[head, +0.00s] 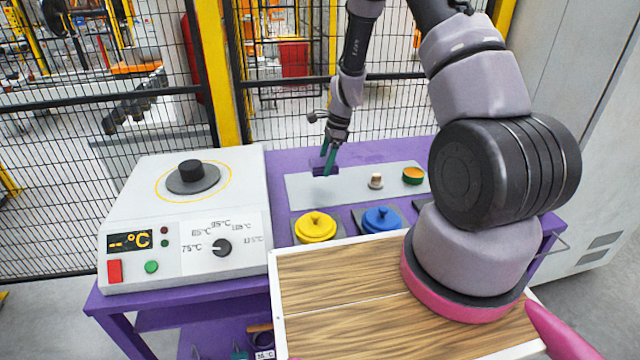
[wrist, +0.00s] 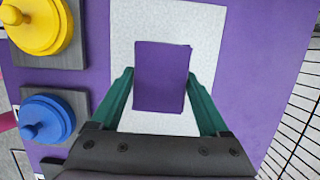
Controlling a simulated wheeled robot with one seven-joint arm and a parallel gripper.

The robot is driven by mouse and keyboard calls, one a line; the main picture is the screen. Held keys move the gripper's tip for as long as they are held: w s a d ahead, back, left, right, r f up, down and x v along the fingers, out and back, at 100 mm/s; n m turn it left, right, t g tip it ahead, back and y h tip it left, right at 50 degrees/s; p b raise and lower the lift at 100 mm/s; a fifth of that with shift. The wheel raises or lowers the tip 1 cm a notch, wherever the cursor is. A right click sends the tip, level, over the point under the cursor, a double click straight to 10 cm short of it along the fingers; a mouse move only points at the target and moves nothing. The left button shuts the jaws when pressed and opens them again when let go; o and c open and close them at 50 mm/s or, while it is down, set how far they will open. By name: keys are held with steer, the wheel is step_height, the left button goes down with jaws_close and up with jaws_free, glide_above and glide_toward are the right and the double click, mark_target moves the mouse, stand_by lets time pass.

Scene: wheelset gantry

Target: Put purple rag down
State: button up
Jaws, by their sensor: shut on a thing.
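The purple rag (wrist: 161,76) is a flat dark purple rectangle between the green fingers of my gripper (wrist: 161,95) in the wrist view. My gripper is shut on the rag. In the head view my gripper (head: 325,165) points down over the light grey mat (head: 305,191), with the rag (head: 322,171) at its fingertips. The mat also shows behind the rag in the wrist view (wrist: 205,30). I cannot tell whether the rag touches the mat.
Yellow (head: 316,228) and blue (head: 382,219) lidded pieces stand in front. A white control box (head: 185,220) is left. A mesh fence (head: 280,110) runs behind.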

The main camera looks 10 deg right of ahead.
mark_target(322, 189)
steer(key=shift+f, duration=3.4)
steer(key=o, duration=1.2)
steer(key=shift+f, duration=0.1)
steer(key=shift+c, duration=0.2)
steer(key=v, duration=1.2)
steer(key=shift+d+r, duration=0.1)
steer(key=shift+r, duration=0.1)
